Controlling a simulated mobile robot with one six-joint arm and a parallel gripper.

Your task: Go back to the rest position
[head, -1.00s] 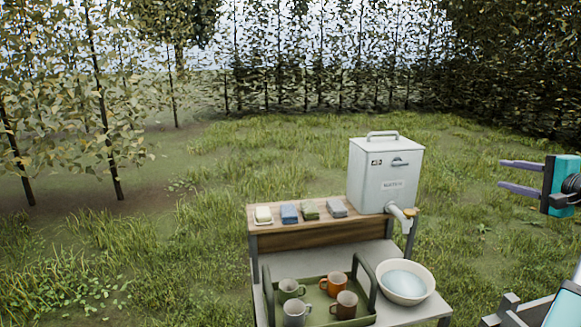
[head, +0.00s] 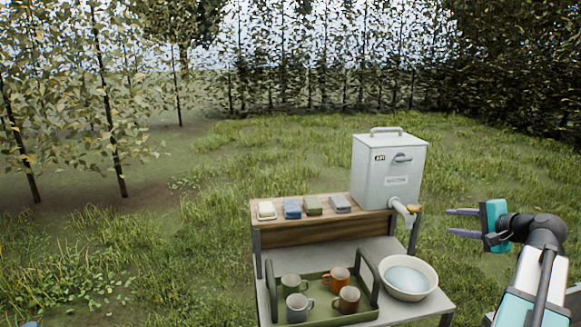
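My gripper (head: 464,222) is at the right in the head view, pointing left. Its two purple fingers are apart with nothing between them. It is in the air to the right of the white water container (head: 378,175) and its tap, not visibly touching anything. My arm reaches up to it from the lower right corner.
A wash stand (head: 367,252) is at the lower middle. A green tray (head: 335,318) with several mugs and a white basin (head: 407,293) stand on it. Soap and folded cloths (head: 313,205) lie on its upper wooden shelf (head: 303,234). Grass lies around; trees are behind and left.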

